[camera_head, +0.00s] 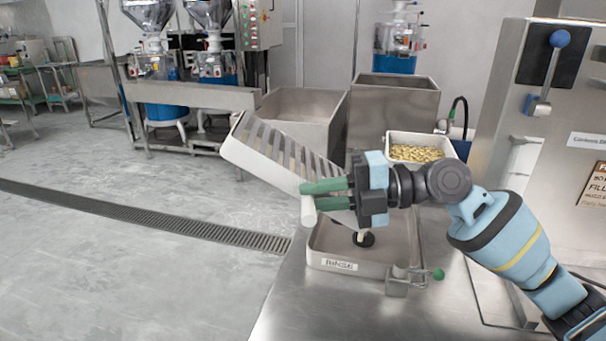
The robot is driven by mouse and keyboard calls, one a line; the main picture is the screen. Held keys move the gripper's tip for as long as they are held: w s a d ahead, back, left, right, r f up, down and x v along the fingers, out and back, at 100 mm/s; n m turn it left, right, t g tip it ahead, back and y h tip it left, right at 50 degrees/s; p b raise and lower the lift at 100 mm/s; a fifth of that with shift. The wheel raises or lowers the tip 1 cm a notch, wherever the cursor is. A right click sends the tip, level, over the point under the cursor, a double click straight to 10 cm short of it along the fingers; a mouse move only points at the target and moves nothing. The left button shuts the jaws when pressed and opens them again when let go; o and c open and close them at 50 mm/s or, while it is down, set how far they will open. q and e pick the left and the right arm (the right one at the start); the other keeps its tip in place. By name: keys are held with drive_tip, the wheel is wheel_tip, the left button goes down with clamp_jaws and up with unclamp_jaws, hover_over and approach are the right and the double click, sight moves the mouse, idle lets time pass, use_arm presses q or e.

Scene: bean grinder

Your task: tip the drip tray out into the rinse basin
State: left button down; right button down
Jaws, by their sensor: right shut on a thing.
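The drip tray (240,152) is a pale tray with a slatted grey top. It is held in the air at a slant, its upper end to the left and its lower end toward the right, above the rinse basin. My right gripper (314,194) is shut on the tray's white handle (308,211) at the near, lower end. The rinse basin (325,262) is a shallow metal box with a label on its front wall, on the steel counter below. The tray and gripper hide part of it. No liquid can be made out for certain. My left gripper is out of view.
A tap with a green knob (438,274) stands at the basin's right. A white bin of beans (420,140) is behind it. A machine with a blue-knobbed lever (559,39) stands at the right. The counter (300,315) is clear in front.

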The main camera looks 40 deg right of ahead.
drive_tip(key=shift+r, duration=0.15)
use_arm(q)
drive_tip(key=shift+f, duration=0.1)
use_arm(e)
drive_tip(key=shift+s+d+r, duration=0.2)
drive_tip(key=shift+d+r, duration=0.1)
drive_tip(key=shift+r, duration=0.1)
use_arm(q)
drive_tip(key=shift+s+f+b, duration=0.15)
drive_tip(key=shift+b, duration=0.15)
